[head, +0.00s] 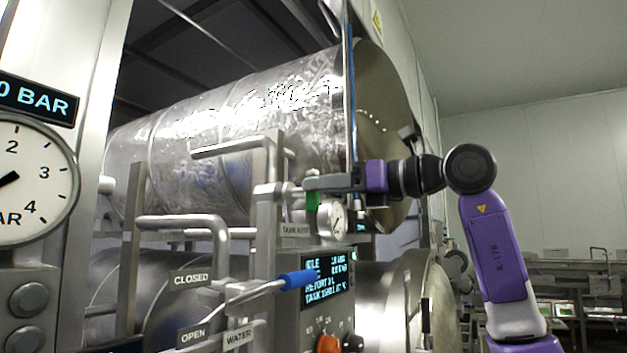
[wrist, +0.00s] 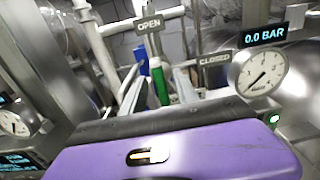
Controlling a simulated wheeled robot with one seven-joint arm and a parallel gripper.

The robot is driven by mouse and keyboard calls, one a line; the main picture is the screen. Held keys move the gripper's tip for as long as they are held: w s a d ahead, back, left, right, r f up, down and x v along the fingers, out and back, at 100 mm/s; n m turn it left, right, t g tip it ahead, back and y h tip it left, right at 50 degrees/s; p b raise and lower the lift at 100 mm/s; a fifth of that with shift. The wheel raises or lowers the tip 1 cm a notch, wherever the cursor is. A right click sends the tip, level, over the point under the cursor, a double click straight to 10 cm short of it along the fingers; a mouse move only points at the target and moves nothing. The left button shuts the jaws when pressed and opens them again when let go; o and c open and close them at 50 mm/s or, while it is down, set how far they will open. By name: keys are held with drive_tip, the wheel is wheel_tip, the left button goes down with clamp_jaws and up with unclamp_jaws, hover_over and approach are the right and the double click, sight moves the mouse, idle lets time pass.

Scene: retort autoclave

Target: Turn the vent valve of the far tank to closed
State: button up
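A valve with a green handle (head: 312,201) sits by the large upper tank (head: 240,115). My gripper (head: 312,184) is at this handle, and its fingers partly hide it. In the wrist view the green handle (wrist: 160,84) stands between my two fingers (wrist: 157,88), which look apart, one on each side. Whether they touch it I cannot tell. An OPEN sign (wrist: 149,25) is just above the handle and a CLOSED sign (wrist: 214,60) is to its right. The handle points up towards the OPEN sign.
A blue-handled lever (head: 288,281) sticks out in front, near other CLOSED (head: 190,278) and OPEN (head: 193,334) signs. A display panel (head: 326,280) and small gauge (head: 333,221) are below my gripper. Pipes (head: 185,222) crowd the left. The right side is more open.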

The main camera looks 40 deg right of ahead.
drive_tip(key=shift+x, duration=1.2)
clamp_jaws()
